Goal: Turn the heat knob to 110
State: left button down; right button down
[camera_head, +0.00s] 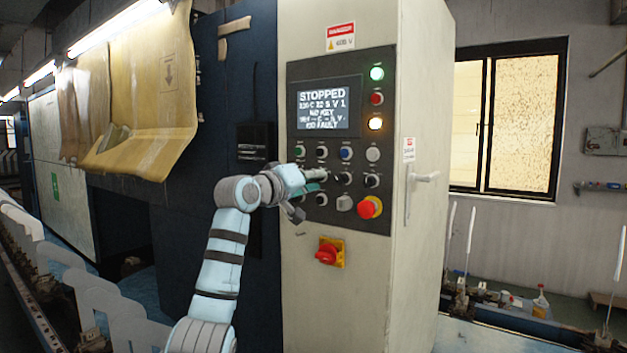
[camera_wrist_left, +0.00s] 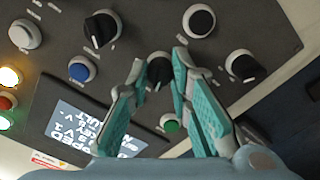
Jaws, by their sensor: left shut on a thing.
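The dark control panel (camera_head: 336,222) on the cream cabinet carries rows of knobs and buttons. My left gripper (camera_head: 317,181) reaches it from the left, fingers at the second row below the screen. In the left wrist view my left gripper (camera_wrist_left: 160,75) has its two teal-padded fingers on either side of a black knob (camera_wrist_left: 158,71), shut on it. The knob's label and dial marks cannot be read, so its setting is unclear. The screen (camera_head: 324,108) reads STOPPED; its smaller lines are blurred. My right gripper is not in view.
Other black knobs sit close by (camera_wrist_left: 102,29), (camera_wrist_left: 199,21), (camera_wrist_left: 243,66), with a blue button (camera_wrist_left: 82,69) and a green button (camera_wrist_left: 170,124). A red emergency button (camera_head: 370,207) juts out at lower right. A red rotary switch (camera_head: 327,253) is below the panel.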

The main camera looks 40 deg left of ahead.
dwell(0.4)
pick_arm(q)
jog(key=c, duration=1.4)
grip_release()
jog(key=shift+c, duration=0.2)
jog(key=shift+a, duration=0.1)
jog(key=shift+s, duration=0.15)
jog(key=s+d, duration=0.1)
jog(key=s, duration=1)
jog(key=shift+s+d, duration=0.2)
jog(key=shift+s, duration=0.1)
jog(key=shift+s, duration=0.1)
